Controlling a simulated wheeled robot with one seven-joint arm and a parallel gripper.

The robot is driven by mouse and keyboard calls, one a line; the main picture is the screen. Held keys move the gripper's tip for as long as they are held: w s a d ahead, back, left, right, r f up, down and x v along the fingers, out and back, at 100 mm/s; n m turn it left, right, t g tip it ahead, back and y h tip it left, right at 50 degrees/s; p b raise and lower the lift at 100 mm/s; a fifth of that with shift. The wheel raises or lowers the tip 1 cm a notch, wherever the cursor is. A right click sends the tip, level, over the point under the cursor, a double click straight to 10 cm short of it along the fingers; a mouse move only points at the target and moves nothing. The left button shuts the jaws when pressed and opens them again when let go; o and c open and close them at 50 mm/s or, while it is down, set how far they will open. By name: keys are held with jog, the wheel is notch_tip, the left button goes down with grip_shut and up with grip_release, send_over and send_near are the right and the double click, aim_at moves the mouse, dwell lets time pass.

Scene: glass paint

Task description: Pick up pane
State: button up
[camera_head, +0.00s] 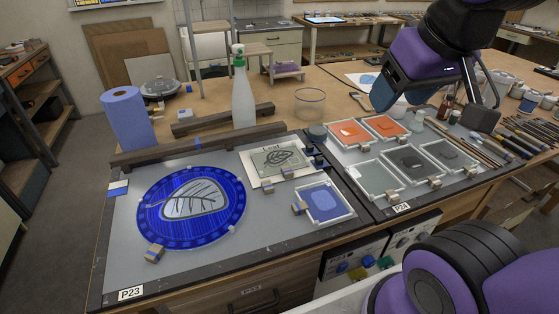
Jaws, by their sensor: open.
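Several small square glass panes lie flat on the table. A blue pane (322,203) sits on the left grey mat (280,228), right of a round blue glass disc (190,207) with a leaf drawing. On the right mat (394,202) are two orange panes, one on the left (350,133) and one on the right (385,127), and grey panes (378,180), (410,163), (447,154) in front of them. I cannot tell which pane the task means. My gripper (432,106) is open above the back of the right mat, apart from the panes, with nothing seen between its fingers.
Small clamp-like blocks (299,208) stand at pane edges. Brushes (515,132) and jars crowd the right.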

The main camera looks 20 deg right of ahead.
jog(key=shift+w, duration=0.1)
jog(key=g, duration=0.5)
send_over(289, 173)
notch_tip(289, 173, down, 21)
jog(key=f, duration=0.5)
jog(key=shift+a+f, duration=0.25)
jog(key=shift+a, duration=0.1)
jog(key=f, duration=0.4)
jog(key=shift+d, duration=0.4)
jog(key=shift+f, duration=0.65)
